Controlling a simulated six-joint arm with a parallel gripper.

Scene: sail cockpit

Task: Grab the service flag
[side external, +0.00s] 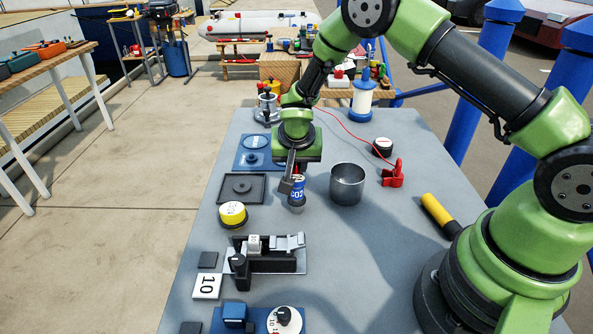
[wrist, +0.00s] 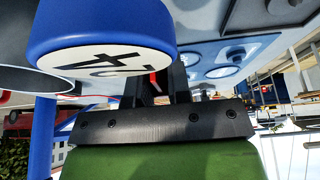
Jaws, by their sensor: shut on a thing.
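I cannot pick out a service flag for certain. My gripper (side external: 291,183) points down over the middle of the grey table (side external: 330,285). In the wrist view a blue round thing with a white face and black marks (wrist: 105,28) fills the upper left, close to the camera. The dark fingers (wrist: 155,88) are beside it, with a bit of red showing between them. I cannot tell whether that round thing is the held piece.
A grey metal cup (side external: 347,185) stands just right of my gripper. A red clip (side external: 393,175) with a red cord lies beyond it. A yellow-topped knob (side external: 233,214) and a black fixture (side external: 265,260) stand at left front. A yellow-handled tool (side external: 438,211) lies at right.

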